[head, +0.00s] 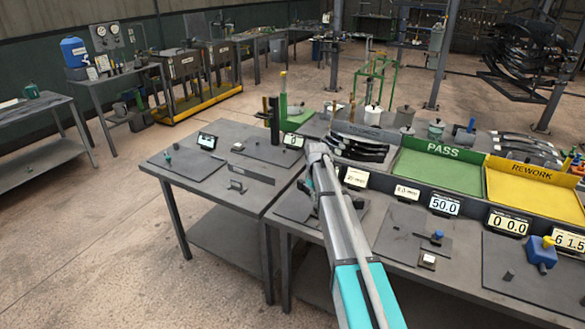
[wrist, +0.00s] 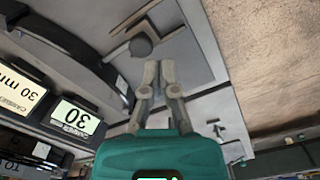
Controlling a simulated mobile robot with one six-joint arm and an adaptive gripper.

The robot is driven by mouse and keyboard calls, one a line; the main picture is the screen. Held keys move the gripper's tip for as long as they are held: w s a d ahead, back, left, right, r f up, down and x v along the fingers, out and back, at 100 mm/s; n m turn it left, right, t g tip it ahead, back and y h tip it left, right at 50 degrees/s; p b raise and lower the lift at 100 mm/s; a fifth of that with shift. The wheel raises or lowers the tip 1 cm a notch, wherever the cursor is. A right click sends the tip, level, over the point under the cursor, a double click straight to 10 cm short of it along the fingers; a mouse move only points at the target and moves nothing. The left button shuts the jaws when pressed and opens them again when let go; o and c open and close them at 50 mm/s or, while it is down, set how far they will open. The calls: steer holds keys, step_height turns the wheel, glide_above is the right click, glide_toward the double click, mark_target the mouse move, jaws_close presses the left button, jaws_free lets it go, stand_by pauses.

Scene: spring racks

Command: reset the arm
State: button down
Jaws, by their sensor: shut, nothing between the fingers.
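My arm (head: 345,225) reaches from the bottom of the head view up over the workbench, and its upper end is above the bench near the stacked dark springs. My gripper (wrist: 159,68) shows in the wrist view with its two fingers close together and nothing between them. The fingers are over a grey plate on the bench, near a round dark knob (wrist: 141,47). I cannot tell the height of the fingertips above the plate.
The bench carries a green PASS tray (head: 440,172), a yellow REWORK tray (head: 530,190), dark curved springs (head: 357,148) and several displays, one reading 50.0 (head: 444,205). A blue device (head: 541,251) stands at the right. Open floor (head: 90,240) lies to the left.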

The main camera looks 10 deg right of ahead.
steer(key=s+a+m, duration=0.3)
steer(key=s+m, duration=0.1)
steer(key=s, duration=2.9)
steer(key=shift+a+m, duration=0.2)
steer(key=shift+m, duration=0.2)
stand_by(0.5)
